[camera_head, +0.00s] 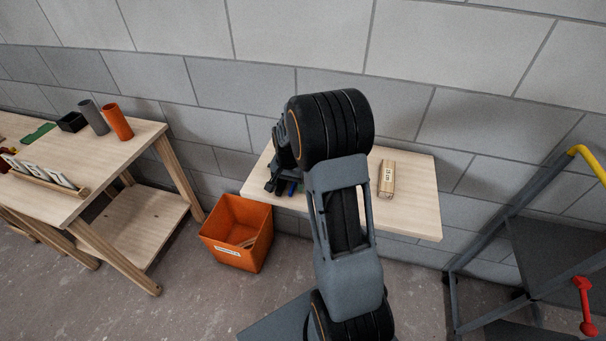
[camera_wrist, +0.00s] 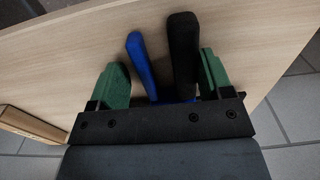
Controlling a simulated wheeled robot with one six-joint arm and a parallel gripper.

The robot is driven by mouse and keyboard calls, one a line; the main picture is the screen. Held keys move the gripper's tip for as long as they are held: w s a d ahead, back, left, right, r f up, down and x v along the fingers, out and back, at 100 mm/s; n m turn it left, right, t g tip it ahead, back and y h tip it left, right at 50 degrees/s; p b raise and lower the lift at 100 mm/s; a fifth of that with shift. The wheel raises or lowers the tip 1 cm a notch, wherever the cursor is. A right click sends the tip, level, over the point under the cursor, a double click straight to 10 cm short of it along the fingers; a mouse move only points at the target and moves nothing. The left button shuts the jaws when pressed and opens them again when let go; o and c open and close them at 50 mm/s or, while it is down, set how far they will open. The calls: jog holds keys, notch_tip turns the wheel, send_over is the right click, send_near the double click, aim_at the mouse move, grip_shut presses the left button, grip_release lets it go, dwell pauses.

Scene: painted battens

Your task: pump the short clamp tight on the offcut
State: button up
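In the wrist view a blue lever (camera_wrist: 141,62) and a black handle (camera_wrist: 183,50), which look like parts of the short clamp, stand between the green fingers of my gripper (camera_wrist: 163,82). The fingers are apart. A gap shows between the left finger and the blue lever; the right finger is close beside the black handle, and I cannot tell if it touches. The clamp's jaws are hidden. In the head view my gripper (camera_head: 280,178) is low over the wooden table, with a bit of blue (camera_head: 292,188) below it. What the clamp holds is hidden.
A labelled wooden block (camera_head: 386,180) lies on the light wooden table (camera_head: 415,205), right of my arm. A wooden block (camera_wrist: 32,127) also shows in the wrist view. An orange bin (camera_head: 237,233) stands left, a workbench (camera_head: 40,200) farther left, a metal trolley (camera_head: 540,240) right.

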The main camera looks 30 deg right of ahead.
jog(key=shift+c, duration=0.4)
jog(key=c, duration=1.2)
jog(key=o, duration=1)
jog(key=shift+o, duration=1.4)
jog(key=shift+s+d, duration=0.15)
jog(key=shift+s, duration=0.05)
jog(key=shift+s+d, duration=0.1)
jog(key=shift+d, duration=0.05)
jog(key=shift+w+a+r, duration=0.1)
jog(key=shift+w+a, duration=0.1)
notch_tip(320, 180, up, 7)
jog(key=p, duration=0.5)
